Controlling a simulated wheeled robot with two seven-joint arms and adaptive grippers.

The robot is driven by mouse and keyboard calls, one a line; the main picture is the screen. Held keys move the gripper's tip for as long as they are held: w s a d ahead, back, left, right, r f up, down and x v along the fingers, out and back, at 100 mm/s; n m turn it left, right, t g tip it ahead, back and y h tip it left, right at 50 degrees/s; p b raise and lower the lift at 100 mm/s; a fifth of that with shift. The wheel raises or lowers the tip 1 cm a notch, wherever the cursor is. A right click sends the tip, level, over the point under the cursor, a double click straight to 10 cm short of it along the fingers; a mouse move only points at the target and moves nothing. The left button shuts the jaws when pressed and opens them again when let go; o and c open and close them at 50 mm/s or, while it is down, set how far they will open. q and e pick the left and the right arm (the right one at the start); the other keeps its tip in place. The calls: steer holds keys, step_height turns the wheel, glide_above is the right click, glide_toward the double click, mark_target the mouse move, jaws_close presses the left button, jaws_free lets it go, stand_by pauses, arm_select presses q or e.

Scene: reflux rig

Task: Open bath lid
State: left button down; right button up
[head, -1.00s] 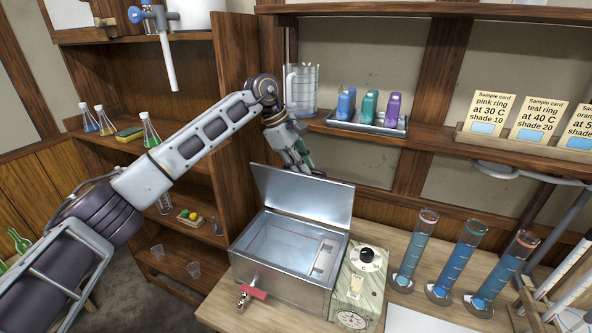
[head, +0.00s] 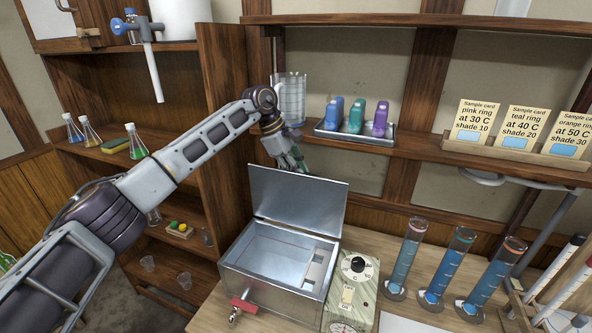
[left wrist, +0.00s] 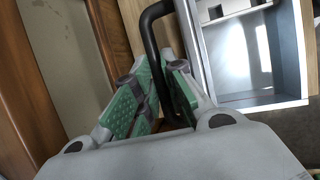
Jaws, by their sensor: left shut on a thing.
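The metal bath (head: 262,290) stands on the bench with its lid (head: 297,200) raised at the back edge, standing roughly upright, so the inside is uncovered. My left gripper (head: 290,157) is behind the lid's upper edge. In the left wrist view its green-padded fingers (left wrist: 160,98) are shut on the black lid handle (left wrist: 152,35). The part of the handle between the pads is partly hidden. In the head view the lid hides the handle. My right gripper is in neither view.
A control box (head: 350,290) with a dial adjoins the bath on the right. Several blue-filled cylinders (head: 405,255) stand further right. Above the lid, a shelf holds a clear jug (head: 290,98) and a tray (head: 350,137) of coloured bottles. A red-handled tap (head: 243,305) juts from the bath's front.

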arm_select(q)
steer(key=c, duration=1.8)
jaws_free()
steer(key=shift+f, duration=0.45)
steer(key=o, duration=0.3)
steer(key=shift+w+r, duration=0.1)
steer(key=shift+w, duration=0.05)
steer(key=shift+r, duration=0.25)
steer(key=shift+v, duration=5.8)
steer(key=shift+a, duration=0.1)
